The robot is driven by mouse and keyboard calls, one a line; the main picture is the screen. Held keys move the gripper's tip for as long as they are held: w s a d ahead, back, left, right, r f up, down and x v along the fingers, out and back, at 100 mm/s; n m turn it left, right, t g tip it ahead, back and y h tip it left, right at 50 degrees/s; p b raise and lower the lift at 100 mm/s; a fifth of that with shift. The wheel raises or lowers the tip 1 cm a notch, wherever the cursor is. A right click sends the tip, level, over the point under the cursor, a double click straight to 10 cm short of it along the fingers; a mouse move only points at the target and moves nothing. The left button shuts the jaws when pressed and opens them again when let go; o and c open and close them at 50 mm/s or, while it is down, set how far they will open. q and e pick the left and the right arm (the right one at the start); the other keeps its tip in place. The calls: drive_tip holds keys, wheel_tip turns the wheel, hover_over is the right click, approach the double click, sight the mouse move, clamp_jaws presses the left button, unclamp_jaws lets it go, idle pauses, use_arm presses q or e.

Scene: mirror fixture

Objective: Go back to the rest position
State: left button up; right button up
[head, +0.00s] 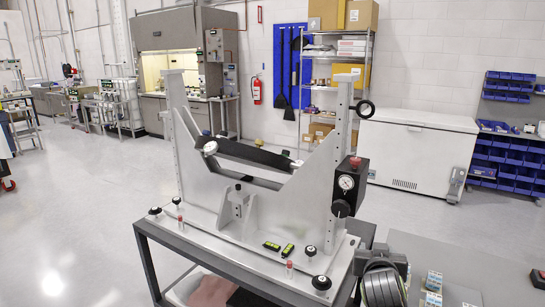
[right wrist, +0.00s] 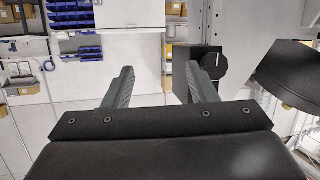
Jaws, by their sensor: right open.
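The mirror fixture (head: 275,208) stands upright on a grey cart in the head view, with a black bar (head: 255,154) across its two side plates. A black box with a gauge and a knob (head: 347,185) is on its right side. My right gripper is open and empty in the right wrist view (right wrist: 160,70). The black box with its knob (right wrist: 212,63) shows just beyond the right finger; I cannot tell the gap. Part of my right arm shows at the bottom of the head view, right of the fixture. My left gripper is not in view.
The grey cart (head: 148,262) carries the fixture. A grey table top (head: 460,268) with small boxes (head: 433,283) lies at the lower right. A white chest freezer (head: 412,155) and blue bins (head: 508,150) stand behind. The floor at the left is clear.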

drive_tip(key=s+d+f+n+g+y, duration=0.1)
drive_tip(key=s+d+f+g, duration=0.15)
drive_tip(key=s+f, duration=0.7)
drive_tip(key=s+d+f+g+y, duration=0.1)
drive_tip(key=s+d+f+g, duration=0.15)
drive_tip(key=s+f, duration=0.7)
drive_tip(key=s+a+f+n+g+y, duration=0.15)
drive_tip(key=s+g, duration=0.35)
drive_tip(key=s, duration=1.8)
wheel_tip(320, 180, down, 26)
drive_tip(key=d+g, duration=0.1)
drive_tip(key=d, duration=0.1)
drive_tip(key=s+a+f+g, duration=0.1)
drive_tip(key=s+f, duration=1.3)
drive_tip(key=f, duration=0.1)
drive_tip(key=shift+s+a+g, duration=0.3)
drive_tip(key=shift+s+a, duration=0.05)
drive_tip(key=shift+y, duration=0.25)
